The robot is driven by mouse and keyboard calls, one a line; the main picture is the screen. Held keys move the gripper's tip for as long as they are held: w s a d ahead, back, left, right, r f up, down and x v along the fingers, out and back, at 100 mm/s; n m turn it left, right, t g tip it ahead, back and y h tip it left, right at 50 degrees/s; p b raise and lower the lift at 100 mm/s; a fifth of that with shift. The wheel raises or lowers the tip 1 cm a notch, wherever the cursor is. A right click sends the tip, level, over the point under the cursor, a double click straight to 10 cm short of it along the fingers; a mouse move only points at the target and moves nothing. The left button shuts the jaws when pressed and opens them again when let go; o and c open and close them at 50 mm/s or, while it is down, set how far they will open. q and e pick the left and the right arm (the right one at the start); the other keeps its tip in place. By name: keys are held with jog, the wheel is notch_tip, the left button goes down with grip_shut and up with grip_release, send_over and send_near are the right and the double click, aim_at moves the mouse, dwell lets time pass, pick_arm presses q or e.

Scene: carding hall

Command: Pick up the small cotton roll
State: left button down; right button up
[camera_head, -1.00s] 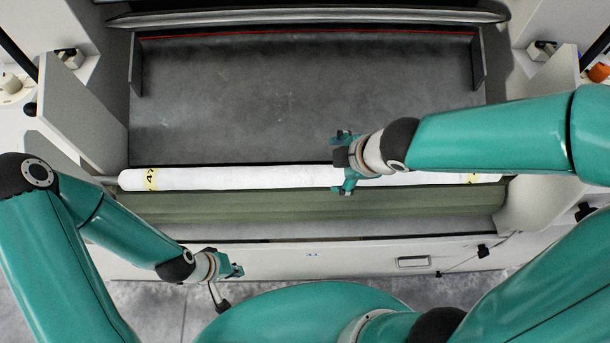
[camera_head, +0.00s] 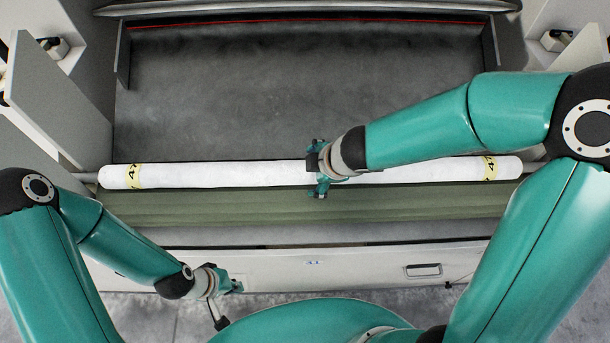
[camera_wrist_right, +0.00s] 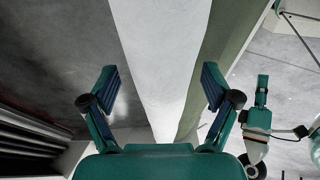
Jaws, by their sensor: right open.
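The cotton roll (camera_head: 230,175) is a long white cylinder with a yellow marked band near each end. It lies across the machine in the head view. My right gripper (camera_head: 318,168) is at the middle of the roll, its fingers on either side of it as seen from above. In the right wrist view the roll (camera_wrist_right: 165,60) runs between the two open fingers of this gripper (camera_wrist_right: 160,88), with gaps on both sides. My left gripper (camera_head: 232,285) is low at the left, in front of the machine and away from the roll; its opening is too small to tell.
A green strip (camera_head: 270,205) runs along the near side of the roll. A dark grey bed (camera_head: 290,90) lies behind it, clear of objects. A pale panel (camera_head: 50,100) stands at the left. The machine's front panel (camera_head: 350,268) has a small handle.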

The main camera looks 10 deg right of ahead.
jog(key=shift+w+f, duration=0.15)
jog(key=shift+f, duration=0.25)
jog(key=shift+r, duration=0.1)
jog(key=shift+c, duration=0.3)
jog(key=c, duration=1.6)
jog(key=shift+w+r, duration=0.1)
grip_shut()
